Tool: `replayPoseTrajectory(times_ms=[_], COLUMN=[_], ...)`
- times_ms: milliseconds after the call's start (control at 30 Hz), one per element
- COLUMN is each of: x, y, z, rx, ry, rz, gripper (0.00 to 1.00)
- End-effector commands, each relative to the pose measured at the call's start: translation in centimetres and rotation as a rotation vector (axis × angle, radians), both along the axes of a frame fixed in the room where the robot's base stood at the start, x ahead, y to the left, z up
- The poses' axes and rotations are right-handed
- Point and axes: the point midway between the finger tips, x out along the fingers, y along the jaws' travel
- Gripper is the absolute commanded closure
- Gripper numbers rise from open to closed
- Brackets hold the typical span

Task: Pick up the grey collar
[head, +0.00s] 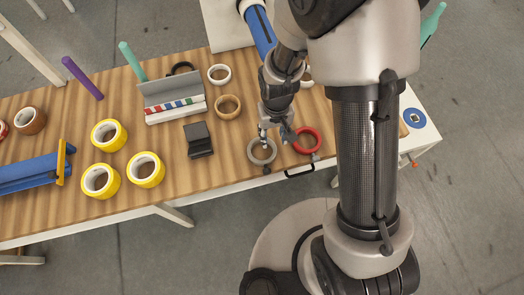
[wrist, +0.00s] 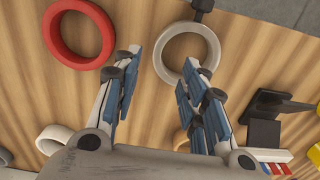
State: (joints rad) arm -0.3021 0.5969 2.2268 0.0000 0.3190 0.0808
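The grey collar (head: 262,162) is a light grey ring lying flat near the table's front edge, left of a red ring (head: 319,138). It also shows in the wrist view (wrist: 185,27), at the top middle. My gripper (head: 273,135) is just above it, pointing down, with its fingers spread. In the wrist view my gripper (wrist: 160,62) is open and empty. Its left finger is outside the collar's left side. Its right finger overlaps the opening and lower right part of the collar. I cannot tell whether either finger touches it.
The red ring also shows in the wrist view (wrist: 79,10). A small dark piece (head: 267,170) is beside the collar at the edge. A black stand (head: 198,140) is to the left, with a tan roll (head: 228,106) behind. Several yellow rolls (head: 145,169) are farther left. Bare wood lies between.

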Motion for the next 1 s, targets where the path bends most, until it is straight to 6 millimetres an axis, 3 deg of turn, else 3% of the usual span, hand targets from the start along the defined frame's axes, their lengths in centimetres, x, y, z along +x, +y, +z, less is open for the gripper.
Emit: replayPoseTrajectory(times_ms=[233, 500, 767, 1000], x=[-0.2, -0.7, -0.6, -0.6], y=[-0.1, -0.3, -0.3, -0.3], z=[-1.5, -5.4, -5.6, -5.6], rx=[0.000, 0.000, 0.000, 0.000], ry=[0.000, 0.001, -0.002, -0.001], rz=[0.000, 0.000, 0.000, 0.000], gripper=[0.61, 0.61, 0.61, 0.77])
